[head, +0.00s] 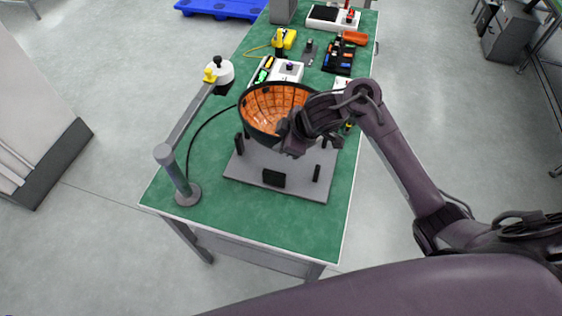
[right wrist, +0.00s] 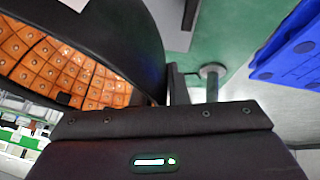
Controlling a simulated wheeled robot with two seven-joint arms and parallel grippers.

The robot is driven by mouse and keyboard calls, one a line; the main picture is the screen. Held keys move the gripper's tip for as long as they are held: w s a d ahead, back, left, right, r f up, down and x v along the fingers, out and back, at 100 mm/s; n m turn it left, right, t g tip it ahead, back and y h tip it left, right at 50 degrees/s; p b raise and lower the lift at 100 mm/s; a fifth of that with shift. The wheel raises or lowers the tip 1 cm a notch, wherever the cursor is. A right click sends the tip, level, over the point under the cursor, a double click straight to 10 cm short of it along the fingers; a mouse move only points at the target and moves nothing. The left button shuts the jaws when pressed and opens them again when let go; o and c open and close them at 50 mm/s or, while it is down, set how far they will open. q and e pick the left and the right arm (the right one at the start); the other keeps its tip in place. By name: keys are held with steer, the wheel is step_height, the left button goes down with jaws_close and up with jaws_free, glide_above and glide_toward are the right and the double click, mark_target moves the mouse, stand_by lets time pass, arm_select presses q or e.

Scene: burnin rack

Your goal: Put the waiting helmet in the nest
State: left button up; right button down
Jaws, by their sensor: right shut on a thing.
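The helmet (head: 262,112) is a dark bowl shape with an orange lining of small tiles, its open side facing up toward the head camera. My right gripper (head: 296,132) is shut on its near right rim and holds it over the nest. The helmet's lining (right wrist: 85,65) and dark shell fill the upper left of the right wrist view. The nest (head: 237,169) is a grey square plate with short black posts on the green bench. The helmet hides the plate's far part; I cannot tell whether the two touch. My left gripper is not in view.
A grey post (head: 176,172) on a round base stands left of the nest, with an arm reaching to a white and yellow head (head: 219,71). A black cable curves beside it. Tools, white boxes and a dark tray (head: 338,58) crowd the far bench (head: 240,226). The near bench is clear.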

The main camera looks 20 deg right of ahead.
steer(key=shift+f, duration=0.8)
steer(key=shift+s+d+f, duration=0.15)
steer(key=shift+d+f, duration=0.05)
steer(key=shift+f, duration=0.3)
step_height(320, 180, down, 4)
steer(key=shift+r+b, duration=0.1)
steer(key=shift+b, duration=0.5)
steer(key=shift+f, duration=0.2)
